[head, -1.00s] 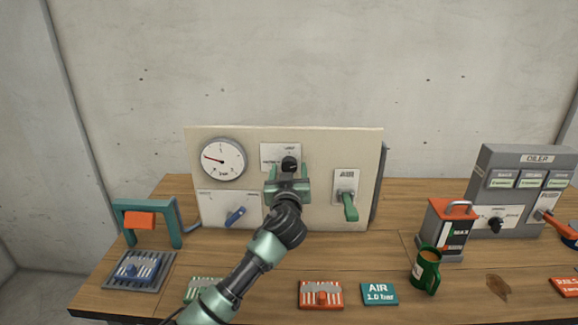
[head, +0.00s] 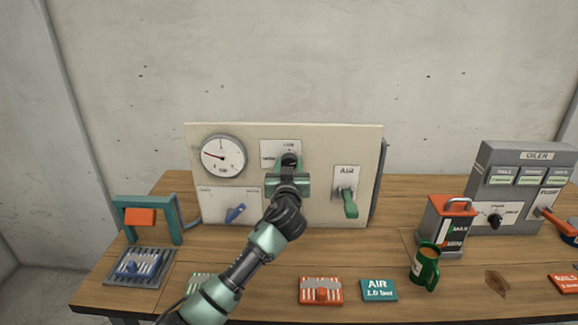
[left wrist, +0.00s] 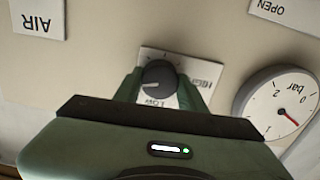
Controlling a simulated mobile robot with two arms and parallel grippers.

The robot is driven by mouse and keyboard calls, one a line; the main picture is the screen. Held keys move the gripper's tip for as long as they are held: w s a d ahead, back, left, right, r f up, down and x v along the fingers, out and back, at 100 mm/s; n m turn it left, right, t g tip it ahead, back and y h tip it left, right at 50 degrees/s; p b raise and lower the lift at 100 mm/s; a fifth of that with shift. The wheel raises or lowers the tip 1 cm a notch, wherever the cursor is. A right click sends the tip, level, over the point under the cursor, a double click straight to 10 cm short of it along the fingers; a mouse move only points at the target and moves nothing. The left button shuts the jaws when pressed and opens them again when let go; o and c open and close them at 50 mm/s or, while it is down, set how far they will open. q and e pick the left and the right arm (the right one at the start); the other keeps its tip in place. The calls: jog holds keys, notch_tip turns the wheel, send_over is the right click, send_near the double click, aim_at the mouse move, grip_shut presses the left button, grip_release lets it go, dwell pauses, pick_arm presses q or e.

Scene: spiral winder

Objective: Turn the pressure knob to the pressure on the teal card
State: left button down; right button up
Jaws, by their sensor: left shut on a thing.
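The black pressure knob (head: 291,158) sits on a white plate at the upper middle of the cream panel. My left gripper (head: 290,170) is shut on it, one finger at each side. The left wrist view shows the knob (left wrist: 158,77) between the fingers, with LOW and HIGH on its plate. The round gauge (head: 222,157) is left of the knob; its red needle points left and slightly up, short of the 1 at the top. The gauge also shows in the left wrist view (left wrist: 280,104). The teal card (head: 379,290) reads AIR 1.0 bar. My right gripper is out of view.
Right of the knob is a green AIR lever (head: 349,203); below the gauge is a blue handle (head: 236,212). A green mug (head: 425,266), a red-topped can (head: 449,226) and a grey oiler box (head: 528,188) stand to the right. An orange card (head: 321,290) lies in front.

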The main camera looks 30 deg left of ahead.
pick_arm(q)
jog(key=m, duration=0.3)
jog(key=shift+m, duration=0.3)
jog(key=m+p, duration=0.1)
jog(key=m, duration=0.2)
jog(key=shift+m, duration=0.3)
jog(key=m+p, duration=0.2)
jog(key=m, duration=0.2)
jog(key=shift+f+m+p, duration=0.1)
jog(key=shift+m+p, duration=0.5)
jog(key=shift+m, duration=1.2)
jog(key=shift+d+m, duration=0.1)
jog(key=shift+m, duration=0.2)
jog(key=c, duration=0.8)
grip_release()
jog(key=shift+c, duration=0.2)
